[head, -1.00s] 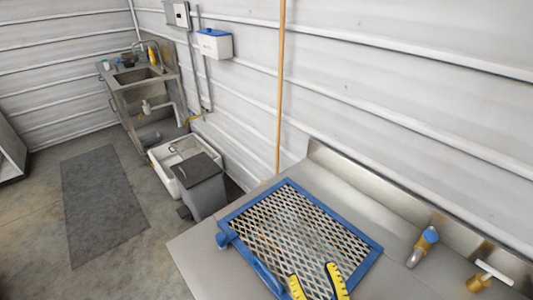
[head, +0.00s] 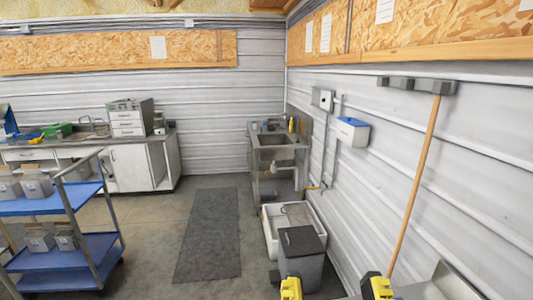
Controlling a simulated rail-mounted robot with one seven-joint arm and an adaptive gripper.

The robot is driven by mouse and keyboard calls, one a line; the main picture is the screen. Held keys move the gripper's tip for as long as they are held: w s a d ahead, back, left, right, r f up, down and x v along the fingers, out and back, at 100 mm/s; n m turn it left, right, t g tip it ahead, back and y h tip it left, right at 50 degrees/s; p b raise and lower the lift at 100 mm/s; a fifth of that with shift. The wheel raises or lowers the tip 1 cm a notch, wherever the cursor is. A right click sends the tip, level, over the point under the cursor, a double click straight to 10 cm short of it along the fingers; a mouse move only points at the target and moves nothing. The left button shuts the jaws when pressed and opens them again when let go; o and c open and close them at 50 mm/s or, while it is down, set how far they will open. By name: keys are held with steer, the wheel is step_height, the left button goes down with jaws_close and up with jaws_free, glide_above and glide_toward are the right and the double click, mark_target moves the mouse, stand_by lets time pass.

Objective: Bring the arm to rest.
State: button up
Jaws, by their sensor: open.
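My gripper (head: 335,288) shows at the bottom edge of the head view, to the right of the middle. Its two yellow fingertips stand well apart, with nothing seen between them. The rest of the gripper and my arm are below the picture. A corner of the steel counter (head: 440,290) shows just right of the fingertips, at the bottom edge.
A grey lidded bin (head: 302,262) stands just beyond my gripper, with a white tub (head: 272,233) behind it. A blue cart (head: 80,246) with grey containers is at the left. A broom handle (head: 413,190) leans on the right wall. The floor around the dark mat (head: 210,235) is clear.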

step_height(320, 180, up, 20)
steer(key=p, duration=1.7)
steer(key=shift+p, duration=0.35)
steer(key=shift+r, duration=0.1)
